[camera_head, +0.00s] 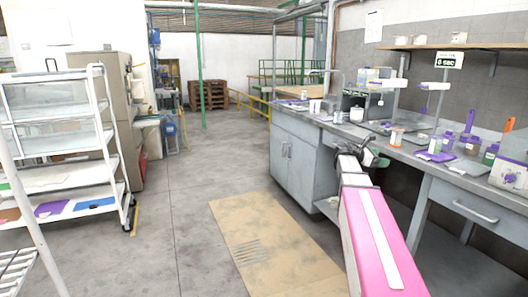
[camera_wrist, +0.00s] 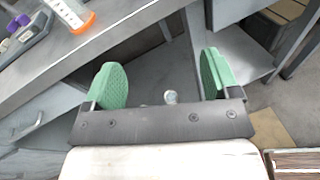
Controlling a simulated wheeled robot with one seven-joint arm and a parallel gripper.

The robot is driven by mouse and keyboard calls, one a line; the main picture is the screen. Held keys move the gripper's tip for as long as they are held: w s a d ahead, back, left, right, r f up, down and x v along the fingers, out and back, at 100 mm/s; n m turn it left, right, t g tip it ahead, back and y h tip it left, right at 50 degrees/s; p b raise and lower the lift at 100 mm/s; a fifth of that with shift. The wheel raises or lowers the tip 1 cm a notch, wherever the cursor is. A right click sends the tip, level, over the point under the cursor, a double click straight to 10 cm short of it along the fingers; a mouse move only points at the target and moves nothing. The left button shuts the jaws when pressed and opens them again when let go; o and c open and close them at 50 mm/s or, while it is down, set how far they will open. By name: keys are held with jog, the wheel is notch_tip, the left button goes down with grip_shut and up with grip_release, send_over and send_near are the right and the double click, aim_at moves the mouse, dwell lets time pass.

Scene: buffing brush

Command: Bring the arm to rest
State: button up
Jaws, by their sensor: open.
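My gripper (camera_wrist: 158,85) is open in the wrist view, its two green pads apart with nothing held between them. Beyond the pads are the grey front of the bench and the floor under it. In the head view my gripper (camera_head: 376,158) is at the end of my pink and white arm, close to the front edge of the workbench (camera_head: 415,165). My arm reaches forward from the bottom right of the view. The fingertips are small and partly hidden by the wrist there.
Several purple-lidded items stand further right. A grey cabinet (camera_head: 300,160) is left of my arm. A white shelf cart (camera_head: 60,140) stands left. The middle floor is clear.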

jog(key=s+a+f+m+y, duration=0.45)
jog(key=a+f, duration=0.25)
jog(key=f, duration=0.4)
jog(key=s+a+f+m+y, duration=0.4)
jog(key=a+f, duration=0.3)
jog(key=f, duration=0.4)
jog(key=s+a+f+m+g+y, duration=0.1)
jog(key=s+a+f+m+y, duration=0.6)
jog(key=s+a+f, duration=0.4)
jog(key=s+a+m, duration=0.1)
jog(key=s+a, duration=0.1)
jog(key=a, duration=0.2)
jog(key=shift+s+a+f, duration=0.2)
jog(key=shift+s+a, duration=0.05)
jog(key=shift+s, duration=0.05)
